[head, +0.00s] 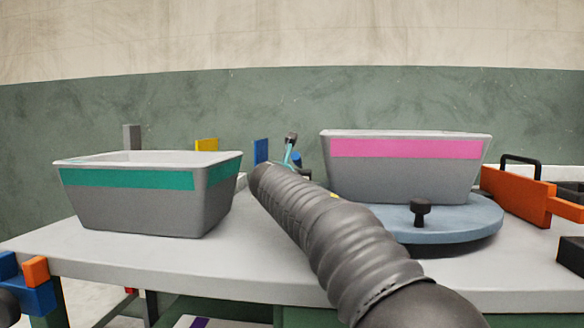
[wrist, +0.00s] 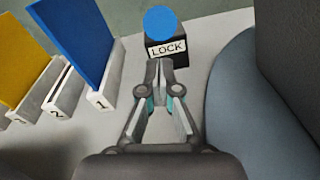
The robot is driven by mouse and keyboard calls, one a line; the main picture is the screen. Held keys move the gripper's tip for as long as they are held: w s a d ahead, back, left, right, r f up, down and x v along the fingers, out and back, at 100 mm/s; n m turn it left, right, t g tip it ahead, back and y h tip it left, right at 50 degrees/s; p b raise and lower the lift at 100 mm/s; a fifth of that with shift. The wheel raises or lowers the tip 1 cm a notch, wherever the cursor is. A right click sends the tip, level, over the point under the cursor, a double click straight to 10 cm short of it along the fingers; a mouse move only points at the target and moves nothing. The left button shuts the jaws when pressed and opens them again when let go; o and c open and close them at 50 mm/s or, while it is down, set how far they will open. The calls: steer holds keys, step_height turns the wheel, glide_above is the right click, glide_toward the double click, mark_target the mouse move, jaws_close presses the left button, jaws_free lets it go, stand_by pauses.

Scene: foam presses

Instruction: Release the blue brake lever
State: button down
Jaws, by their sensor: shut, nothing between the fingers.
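A blue round knob (wrist: 161,22) sits on a black block (wrist: 168,52) with a white label reading LOCK, at the top middle of the wrist view. I take the knob to be the end of the brake lever; any stem below it is hidden. My gripper (wrist: 166,76) is shut and empty. In the picture its fingertips lie just below the LOCK label; I cannot tell whether they touch the block. In the head view my arm hides most of this area, and only a bit of blue (head: 297,158) shows beside the pink-banded bin.
A blue-grey turntable (head: 455,222) carries a grey bin with a pink band (head: 405,165), close right of my gripper. Upright blue (wrist: 75,38) and yellow (wrist: 24,75) panels in numbered white slots stand left. A teal-banded bin (head: 150,205) stands on the table's left.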

steer(key=shift+w+d+r, duration=0.2)
steer(key=shift+w+r, duration=0.2)
steer(key=shift+r, duration=0.4)
steer(key=shift+r+p, duration=0.2)
steer(key=shift+p, duration=0.3)
